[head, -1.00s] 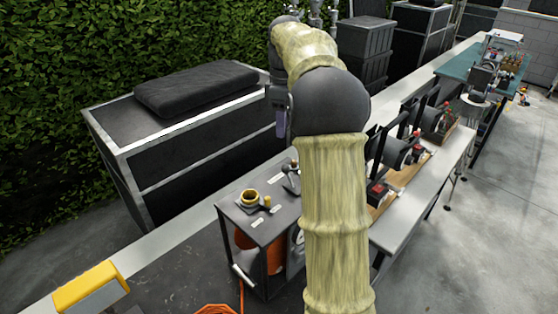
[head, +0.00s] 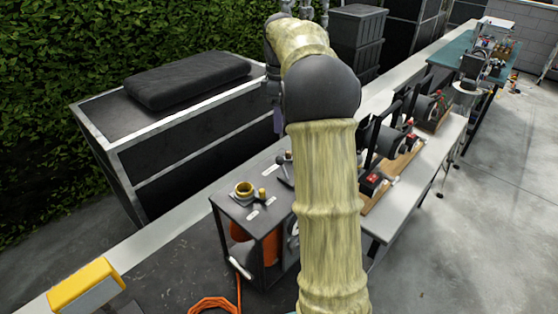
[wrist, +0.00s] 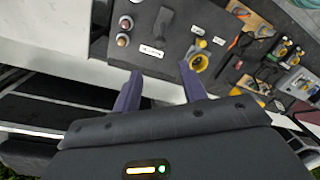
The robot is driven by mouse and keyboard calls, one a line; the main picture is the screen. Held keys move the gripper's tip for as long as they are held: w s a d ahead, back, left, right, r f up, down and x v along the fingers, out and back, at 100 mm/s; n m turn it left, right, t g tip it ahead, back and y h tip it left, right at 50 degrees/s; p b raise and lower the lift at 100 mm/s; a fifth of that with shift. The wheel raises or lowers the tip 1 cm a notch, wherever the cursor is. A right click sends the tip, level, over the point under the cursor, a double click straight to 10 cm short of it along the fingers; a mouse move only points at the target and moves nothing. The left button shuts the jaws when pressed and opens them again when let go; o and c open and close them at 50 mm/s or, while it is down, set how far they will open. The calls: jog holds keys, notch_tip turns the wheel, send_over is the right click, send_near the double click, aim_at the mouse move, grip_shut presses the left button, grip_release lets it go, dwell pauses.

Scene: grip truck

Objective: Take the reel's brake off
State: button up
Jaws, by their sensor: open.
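The reel's dark stand (head: 232,206) is low in the middle of the head view, with orange cable showing inside. Its top bears a yellow ring (head: 246,189), a small brass knob (head: 262,194), white labels and a dark lever (head: 285,172) partly hidden by my arm. I cannot read the labels or tell which part is the brake. My gripper is mostly behind my arm in the head view, with a purple finger (head: 278,122) showing above the stand. In the wrist view my gripper (wrist: 160,80) is open and empty, its purple fingers over a dark panel (wrist: 175,18) with a yellow ring (wrist: 198,62).
A large black case (head: 165,165) with a cushion (head: 187,80) stands behind left. A yellow box (head: 85,285) sits on the ledge at the lower left. A long bench (head: 432,165) with several tools runs to the right. Concrete floor is clear at far right.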

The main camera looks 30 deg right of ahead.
aim_at(279, 158)
jog(key=f, duration=0.4)
jog(key=f+p, duration=0.1)
jog(key=f, duration=0.3)
jog(key=s+a+f+p, duration=0.1)
jog(key=f, duration=0.4)
jog(key=shift+s+f, duration=0.1)
jog(key=shift+c, duration=0.2)
jog(key=shift+d, duration=0.1)
grip_shut()
